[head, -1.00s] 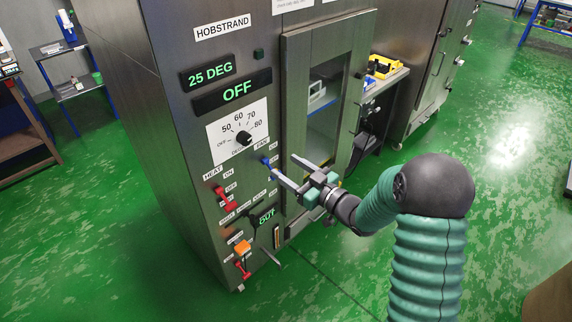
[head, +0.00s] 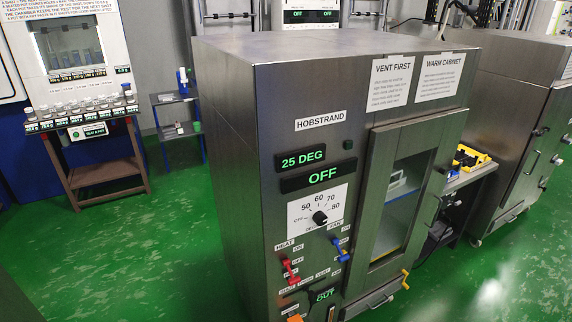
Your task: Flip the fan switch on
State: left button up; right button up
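The fan switch, a small blue lever (head: 341,250), is on the front panel of the steel HOBSTRAND cabinet (head: 240,165), under the FAN label and right of the dial. It is too small to tell surely whether it stands at ON or OFF. A red lever (head: 291,270) under the HEAT label is to its left. The upper display (head: 302,159) reads 25 DEG and the one below (head: 318,177) reads OFF. Neither of my grippers is in the head view.
The dial (head: 320,218) is above the levers. Green floor is open between.

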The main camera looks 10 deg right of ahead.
aim_at(335, 241)
jog(key=i, duration=0.45)
jog(key=i+j+z, duration=0.1)
jog(key=i, duration=0.35)
